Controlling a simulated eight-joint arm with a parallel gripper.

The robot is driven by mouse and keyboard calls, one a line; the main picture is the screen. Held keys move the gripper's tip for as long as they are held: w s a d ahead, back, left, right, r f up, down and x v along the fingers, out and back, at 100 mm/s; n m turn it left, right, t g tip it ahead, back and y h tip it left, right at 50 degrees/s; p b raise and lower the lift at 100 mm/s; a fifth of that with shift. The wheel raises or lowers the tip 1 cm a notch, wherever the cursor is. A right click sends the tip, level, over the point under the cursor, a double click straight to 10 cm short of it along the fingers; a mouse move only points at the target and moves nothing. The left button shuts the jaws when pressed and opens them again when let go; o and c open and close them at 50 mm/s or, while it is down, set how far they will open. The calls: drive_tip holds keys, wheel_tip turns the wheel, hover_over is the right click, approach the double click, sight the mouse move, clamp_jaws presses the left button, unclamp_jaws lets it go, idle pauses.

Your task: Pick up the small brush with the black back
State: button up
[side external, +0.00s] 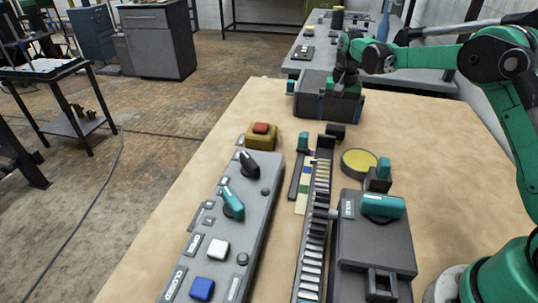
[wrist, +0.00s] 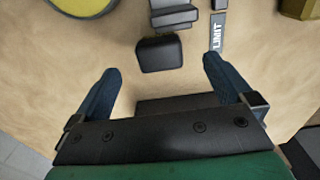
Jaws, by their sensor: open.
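A dark, flat-topped block (wrist: 190,103) lies at the far end of the table, low between the fingers in the wrist view.
A yellow disc (side external: 359,162), a yellow box with a red button (side external: 261,129) and a grey control panel (side external: 222,230) stand nearby. Bare tabletop (side external: 420,150) lies right.

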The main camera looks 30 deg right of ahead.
sight(336, 128)
wheel_tip(336, 128, down, 6)
drive_tip(key=shift+r, duration=0.1)
idle(0.4)
drive_tip(key=c, duration=1.4)
wheel_tip(336, 128, up, 20)
drive_tip(key=shift+c, duration=0.2)
drive_tip(key=o, duration=0.6)
drive_tip(key=c, duration=0.3)
